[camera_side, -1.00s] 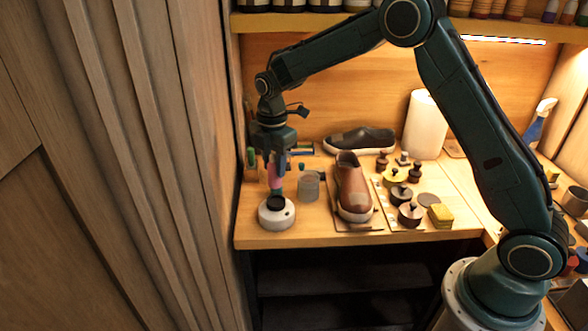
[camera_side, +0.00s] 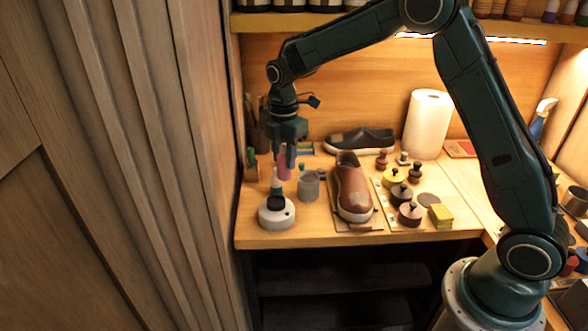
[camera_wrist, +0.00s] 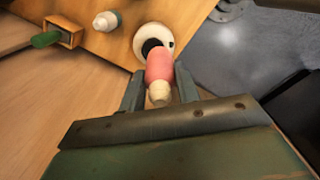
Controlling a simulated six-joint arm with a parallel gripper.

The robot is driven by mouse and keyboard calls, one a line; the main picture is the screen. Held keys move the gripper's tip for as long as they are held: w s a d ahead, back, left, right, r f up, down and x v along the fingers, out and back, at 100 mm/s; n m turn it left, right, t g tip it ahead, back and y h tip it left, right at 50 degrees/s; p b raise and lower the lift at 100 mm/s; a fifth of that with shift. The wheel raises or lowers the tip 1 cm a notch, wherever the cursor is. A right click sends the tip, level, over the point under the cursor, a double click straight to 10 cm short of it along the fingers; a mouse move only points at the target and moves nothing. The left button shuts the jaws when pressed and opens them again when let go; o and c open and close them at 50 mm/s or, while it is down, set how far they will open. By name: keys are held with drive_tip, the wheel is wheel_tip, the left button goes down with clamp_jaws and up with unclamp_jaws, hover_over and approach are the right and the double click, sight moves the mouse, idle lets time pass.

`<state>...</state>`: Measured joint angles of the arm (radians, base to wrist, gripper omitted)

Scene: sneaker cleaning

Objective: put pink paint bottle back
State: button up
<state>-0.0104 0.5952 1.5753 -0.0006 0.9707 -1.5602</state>
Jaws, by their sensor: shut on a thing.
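The pink paint bottle (camera_side: 284,164) is held upright between the fingers of my gripper (camera_side: 284,160), above the left part of the bench. In the wrist view the pink bottle (camera_wrist: 159,68) sits between both fingers (camera_wrist: 160,92), with its pale cap toward the camera. A round white device with a black top (camera_side: 276,212) stands on the bench below and slightly left of the bottle. It also shows in the wrist view (camera_wrist: 166,37), partly hidden behind the bottle. A small bottle with a green body and white cap (camera_side: 276,182) stands behind the device.
A grey cup (camera_side: 308,186) stands close to the right of the gripper. A brown shoe (camera_side: 352,188) lies farther right, with a dark shoe (camera_side: 360,140) behind it. A wooden holder (camera_side: 251,170) is at the left wall.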

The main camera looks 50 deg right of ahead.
drive_tip(key=s+d+r, duration=0.4)
drive_tip(key=s+r, duration=0.2)
wheel_tip(320, 180, down, 16)
drive_tip(key=shift+a, duration=0.15)
idle(0.6)
drive_tip(key=shift+f, duration=0.15)
drive_tip(key=shift+f, duration=2.05)
drive_tip(key=shift+s+f, duration=0.1)
drive_tip(key=shift+f, duration=0.1)
drive_tip(key=o, duration=1)
drive_tip(key=shift+r, duration=0.1)
